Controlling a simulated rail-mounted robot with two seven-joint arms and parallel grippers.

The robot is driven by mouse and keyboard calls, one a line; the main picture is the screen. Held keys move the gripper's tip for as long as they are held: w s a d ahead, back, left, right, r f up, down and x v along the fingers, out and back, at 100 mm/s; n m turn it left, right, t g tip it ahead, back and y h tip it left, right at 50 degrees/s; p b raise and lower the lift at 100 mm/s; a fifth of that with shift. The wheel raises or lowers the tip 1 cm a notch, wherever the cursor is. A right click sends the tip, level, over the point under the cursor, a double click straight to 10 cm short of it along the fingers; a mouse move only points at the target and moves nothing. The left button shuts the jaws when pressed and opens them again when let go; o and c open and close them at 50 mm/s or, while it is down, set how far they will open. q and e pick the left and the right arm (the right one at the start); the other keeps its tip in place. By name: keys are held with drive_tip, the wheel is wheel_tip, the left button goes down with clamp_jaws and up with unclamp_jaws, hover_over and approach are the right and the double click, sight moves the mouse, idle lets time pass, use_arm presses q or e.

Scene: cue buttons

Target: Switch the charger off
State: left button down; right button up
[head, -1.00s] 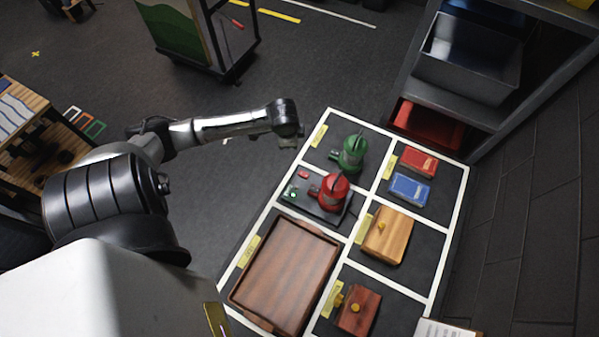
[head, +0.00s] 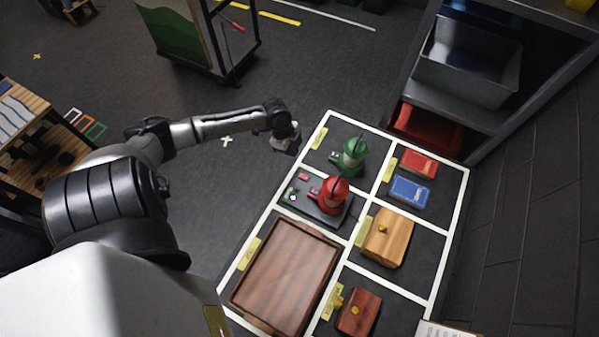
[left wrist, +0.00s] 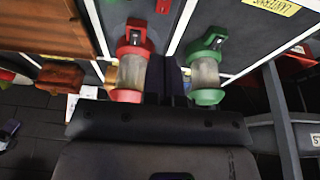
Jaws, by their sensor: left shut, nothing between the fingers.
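The charger (head: 318,208) is a dark flat base in the left middle compartment of the table. My left gripper (head: 292,150) is shut and empty, beyond and above the charger at the table's far left edge. In the left wrist view its fingers (left wrist: 174,80) show between the red lantern (left wrist: 132,70) and a green lantern (left wrist: 206,72), and the red button (left wrist: 163,5) is at the top edge. My right gripper is out of view.
The green lantern (head: 350,157) stands in the compartment behind the charger. A brown tray (head: 240,297), red and blue boxes (head: 411,188) and two wooden boxes (head: 388,237) fill other compartments. A grey shelf (head: 470,108) stands behind on the right.

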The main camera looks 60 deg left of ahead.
use_arm(q)
approach(301, 177)
drive_tip(key=x, duration=0.5)
drive_tip(key=shift+w+d+f, duration=0.15)
drive_tip(key=shift+w+d, duration=0.15)
drive_tip(key=shift+d, duration=0.05)
drive_tip(key=shift+f, duration=0.9)
